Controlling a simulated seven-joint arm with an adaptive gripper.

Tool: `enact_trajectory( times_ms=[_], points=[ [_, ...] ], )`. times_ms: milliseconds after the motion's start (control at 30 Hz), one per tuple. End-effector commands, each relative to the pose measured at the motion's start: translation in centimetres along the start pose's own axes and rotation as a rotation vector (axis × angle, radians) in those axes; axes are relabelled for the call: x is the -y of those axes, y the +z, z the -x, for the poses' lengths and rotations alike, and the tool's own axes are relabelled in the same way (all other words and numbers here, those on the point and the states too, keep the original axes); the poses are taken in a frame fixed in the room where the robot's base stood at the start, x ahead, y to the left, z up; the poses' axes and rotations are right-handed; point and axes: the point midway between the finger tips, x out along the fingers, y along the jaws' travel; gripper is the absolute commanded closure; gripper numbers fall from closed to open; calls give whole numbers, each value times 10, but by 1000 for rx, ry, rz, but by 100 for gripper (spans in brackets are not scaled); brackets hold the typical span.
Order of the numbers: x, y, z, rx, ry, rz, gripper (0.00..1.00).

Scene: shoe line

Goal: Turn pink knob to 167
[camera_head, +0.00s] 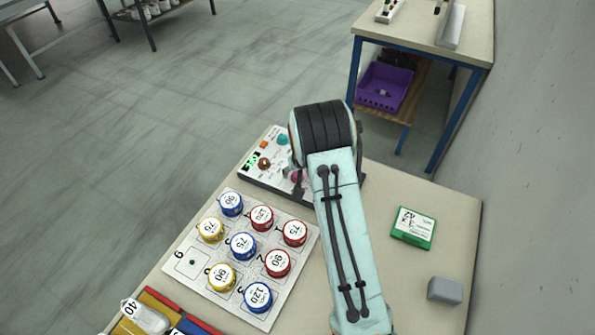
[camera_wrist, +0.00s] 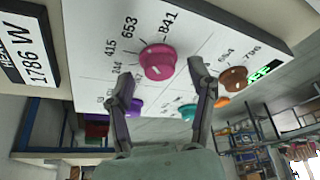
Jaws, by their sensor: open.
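The pink knob (camera_wrist: 157,62) stands on the white face of the control panel (camera_wrist: 95,20) in the wrist view, with printed numbers such as 415, 653 and 841 around it. Its pointer mark is not clear. My gripper (camera_wrist: 162,71) is open, with one finger on each side of the knob in the picture; contact cannot be told. In the head view the pink knob (camera_head: 297,175) is partly hidden by my gripper (camera_head: 299,190), which is over the panel's near right part. The arm covers the panel's right end.
A brown knob (camera_wrist: 233,79), an orange button (camera_wrist: 222,101) and a teal knob (camera_wrist: 188,111) share the panel. A white board (camera_head: 190,265) with several coloured round pieces lies in front. A green box (camera_head: 413,228) and grey block (camera_head: 445,290) lie right of the arm.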

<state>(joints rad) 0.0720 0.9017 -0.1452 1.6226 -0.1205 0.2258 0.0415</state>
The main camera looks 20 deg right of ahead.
Motion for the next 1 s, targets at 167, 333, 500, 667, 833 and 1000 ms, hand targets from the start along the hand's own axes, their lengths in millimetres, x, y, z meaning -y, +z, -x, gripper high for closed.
enact_trajectory(
  times_ms=[167, 333, 500, 667, 833, 1000],
  points=[
    [0, 0, 0, 0, 0, 0, 43],
    [0, 0, 0, 0, 0, 0, 94],
    [0, 0, 0, 0, 0, 0, 100],
    [0, 0, 0, 0, -6, 12, 100],
    [0, 0, 0, 0, -26, 62, 100],
    [-2, 0, 0, 0, -67, 161, 100]
  ],
)
